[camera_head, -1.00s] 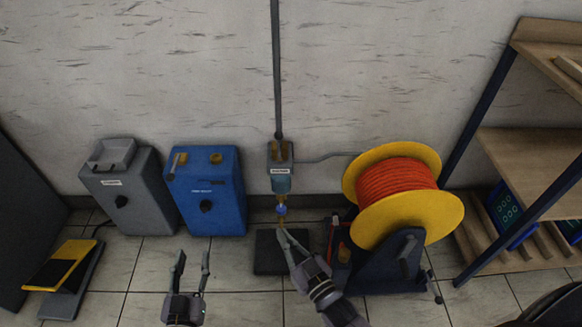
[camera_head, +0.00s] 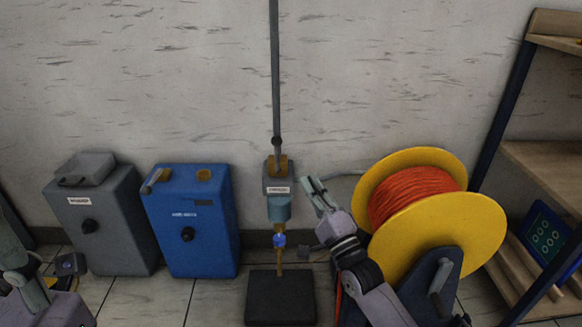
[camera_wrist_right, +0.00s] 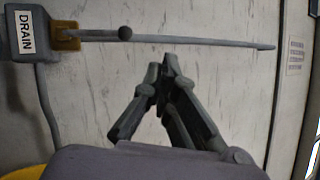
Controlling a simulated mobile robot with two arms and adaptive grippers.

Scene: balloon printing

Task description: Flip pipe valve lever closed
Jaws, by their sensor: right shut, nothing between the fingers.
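The grey valve box (camera_head: 278,179) with a white label is on the wall at centre; in the right wrist view the box (camera_wrist_right: 27,32) reads DRAIN. A thin lever (camera_head: 277,152) stands up from its yellow-brown bracket and ends in a dark ball; it also shows in the wrist view (camera_wrist_right: 95,34). My right gripper (camera_head: 309,182) is shut and empty, just right of the box, its tip below the ball's height. In the wrist view its fingertips (camera_wrist_right: 166,62) meet, apart from the lever. My left gripper (camera_head: 30,285) is partly visible at the lower left; its fingers are unclear.
A yellow reel (camera_head: 475,235) with orange hose stands right of my right arm. A blue box (camera_head: 190,225) and a grey box (camera_head: 95,225) stand at left. A black block (camera_head: 280,298) sits below the valve. A shelf (camera_head: 545,165) is at far right.

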